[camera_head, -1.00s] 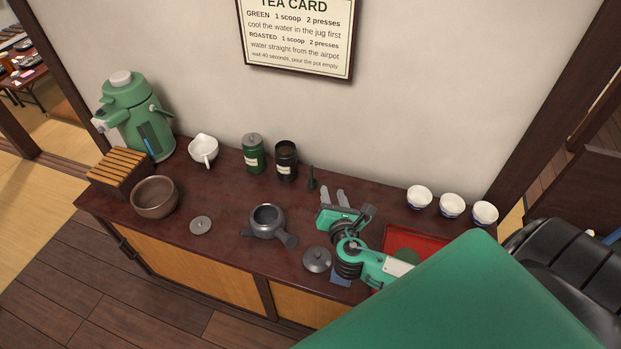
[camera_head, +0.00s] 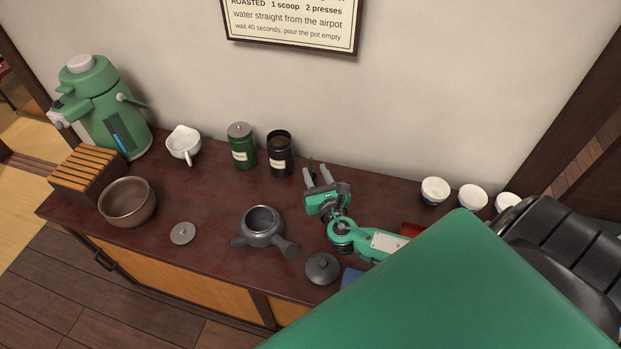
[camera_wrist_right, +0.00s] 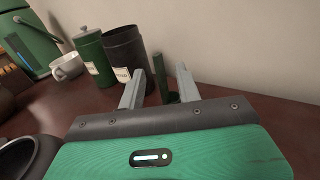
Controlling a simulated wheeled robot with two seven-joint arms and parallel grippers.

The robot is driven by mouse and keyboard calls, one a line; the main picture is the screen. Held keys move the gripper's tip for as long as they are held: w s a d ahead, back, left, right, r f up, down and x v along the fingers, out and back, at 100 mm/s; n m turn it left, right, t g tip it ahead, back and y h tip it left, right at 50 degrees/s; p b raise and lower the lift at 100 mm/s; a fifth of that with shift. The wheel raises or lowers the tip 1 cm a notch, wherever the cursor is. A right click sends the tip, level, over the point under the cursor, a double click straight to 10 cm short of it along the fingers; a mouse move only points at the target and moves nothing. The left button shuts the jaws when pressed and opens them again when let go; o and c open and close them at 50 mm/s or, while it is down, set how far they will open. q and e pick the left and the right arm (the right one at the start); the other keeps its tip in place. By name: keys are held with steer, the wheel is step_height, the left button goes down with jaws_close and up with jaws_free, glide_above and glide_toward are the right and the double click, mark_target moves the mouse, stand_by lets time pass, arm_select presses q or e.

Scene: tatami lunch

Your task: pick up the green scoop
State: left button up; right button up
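The green scoop (camera_wrist_right: 160,80) stands upright behind my right gripper on the counter, near the black canister. In the right wrist view it shows as a dark green handle between the two fingers, with a darker round piece (camera_wrist_right: 173,97) low beside it. In the head view only a small dark part of the scoop (camera_head: 314,166) shows, mostly hidden by the gripper. My right gripper (camera_head: 318,178) is open, its fingers pointing at the scoop; the fingers also show in the right wrist view (camera_wrist_right: 159,88). I cannot tell whether they touch it. My left gripper is not in view.
A green canister (camera_head: 242,146) and a black canister (camera_head: 279,154) stand left of the gripper. A dark teapot (camera_head: 262,238) and its lid (camera_head: 322,269) are in front. White cups (camera_head: 435,190) stand to the right. The wall is close behind.

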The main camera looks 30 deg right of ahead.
mark_target(311, 165)
steer(key=p+x, duration=0.1)
steer(key=x, duration=0.5)
steer(key=shift+w+f, duration=0.15)
steer(key=shift+w, duration=0.1)
jaws_close()
